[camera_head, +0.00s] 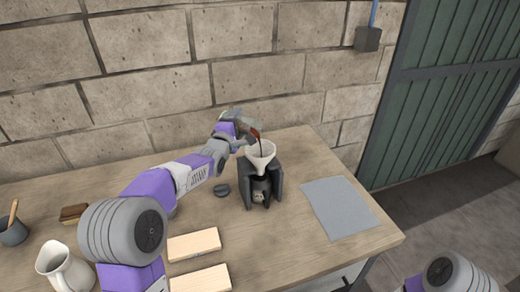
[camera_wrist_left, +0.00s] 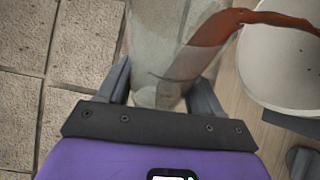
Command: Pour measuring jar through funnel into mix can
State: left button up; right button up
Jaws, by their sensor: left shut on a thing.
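My left gripper (camera_head: 240,131) is shut on the measuring jar (camera_head: 252,130) and holds it tilted above the funnel. In the left wrist view the clear jar (camera_wrist_left: 165,55) sits between the fingers (camera_wrist_left: 160,92), and reddish-brown liquid runs from its mouth. The stream drops into the white funnel (camera_head: 261,157), whose rim also shows in the wrist view (camera_wrist_left: 270,85). The funnel stands in a dark holder (camera_head: 247,188). Below it, inside the holder, is the mix can (camera_head: 260,191), partly hidden. My right gripper is not in view; only part of that arm shows at the lower right.
A small dark round piece (camera_head: 221,190) lies left of the holder. A grey mat (camera_head: 339,207) lies to the right. Two wooden blocks (camera_head: 194,244), a white pitcher (camera_head: 65,268), a brush (camera_head: 73,213) and a dark cup (camera_head: 13,233) are at the left. A block wall stands behind.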

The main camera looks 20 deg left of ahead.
pick_arm(q)
jog(key=shift+d+r+m+t+b, duration=0.15)
jog(key=shift+r+m+t+b, duration=0.25)
jog(key=shift+m+b, duration=0.45)
dwell(1.3)
jog(key=shift+b, duration=0.55)
jog(key=shift+s+d+f+m+b, duration=0.2)
jog(key=shift+m+b, duration=0.35)
jog(key=shift+b, duration=0.55)
